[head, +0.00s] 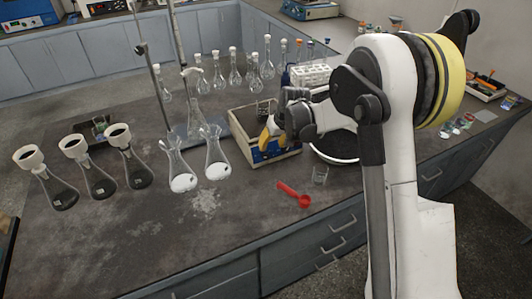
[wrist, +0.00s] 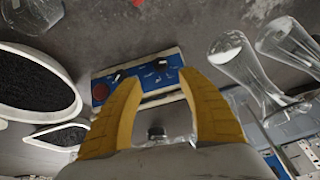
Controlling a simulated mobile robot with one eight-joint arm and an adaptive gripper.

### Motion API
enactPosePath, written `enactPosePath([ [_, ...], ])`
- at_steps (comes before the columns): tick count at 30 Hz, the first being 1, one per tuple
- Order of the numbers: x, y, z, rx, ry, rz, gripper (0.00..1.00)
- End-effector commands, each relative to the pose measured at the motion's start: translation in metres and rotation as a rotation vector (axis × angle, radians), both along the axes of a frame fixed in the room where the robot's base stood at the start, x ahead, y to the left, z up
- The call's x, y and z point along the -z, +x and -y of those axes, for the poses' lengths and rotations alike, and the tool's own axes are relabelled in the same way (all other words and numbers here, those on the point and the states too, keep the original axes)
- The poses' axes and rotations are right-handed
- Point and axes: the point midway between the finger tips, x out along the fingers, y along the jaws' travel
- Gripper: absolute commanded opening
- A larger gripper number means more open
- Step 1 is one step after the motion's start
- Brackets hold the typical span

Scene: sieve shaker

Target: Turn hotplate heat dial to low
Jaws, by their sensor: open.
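The hotplate (head: 274,154) is a box with a pale casing and a blue front panel, in the middle of the bench. In the wrist view its blue panel (wrist: 152,76) lies beyond my fingertips. A dark round dial (wrist: 174,61) shows near one end of that panel, close to one fingertip. Its setting cannot be read. My gripper (head: 268,137) is above the hotplate's front in the head view. In the wrist view its yellow fingers (wrist: 158,82) are spread, with nothing between them. My arm and gripper hide part of the hotplate's top.
Two flasks with white powder (head: 216,170) stand left of the hotplate. A red scoop (head: 293,194) and a small beaker (head: 320,175) lie in front of it. Several stoppered flasks (head: 234,72) stand behind.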

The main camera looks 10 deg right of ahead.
Motion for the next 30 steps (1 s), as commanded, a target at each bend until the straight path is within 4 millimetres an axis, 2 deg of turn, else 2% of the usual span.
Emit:
enactPosePath([
  [9, 0.057, 0.021, -0.009, 0.000, -0.001, 0.001, 0.47],
  [15, 0.085, 0.032, -0.015, 0.000, -0.001, 0.001, 0.47],
  [20, 0.093, 0.035, -0.017, 0.000, -0.001, 0.001, 0.47],
  [28, 0.093, 0.036, -0.017, 0.001, 0.000, 0.001, 0.47],
  [29, 0.093, 0.035, -0.017, 0.001, 0.000, 0.001, 0.40],
  [30, 0.093, 0.035, -0.017, 0.001, 0.000, 0.001, 0.28],
])
